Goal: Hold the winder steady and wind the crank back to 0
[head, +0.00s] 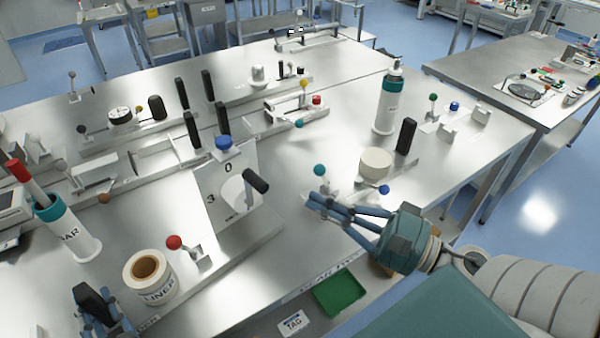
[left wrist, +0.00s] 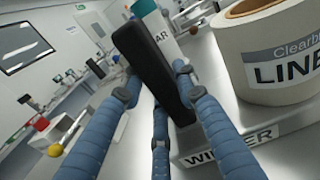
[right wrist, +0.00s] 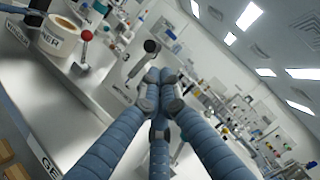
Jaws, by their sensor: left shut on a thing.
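My left gripper (head: 98,312) is at the lower left, shut around an upright black handle (left wrist: 148,62) beside the "WINDER" label. My right gripper (head: 318,200) has its fingertips together, is empty, and is right of the crank, apart from it. The crank's exact reading is unclear.
A liner roll (head: 150,277) and a red-knobbed lever (head: 175,243) stand between my left gripper and the panel. A teal-knobbed lever (head: 320,171) is close to my right fingertips. A white-and-teal bottle (head: 388,100) and white disc (head: 375,163) stand beyond.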

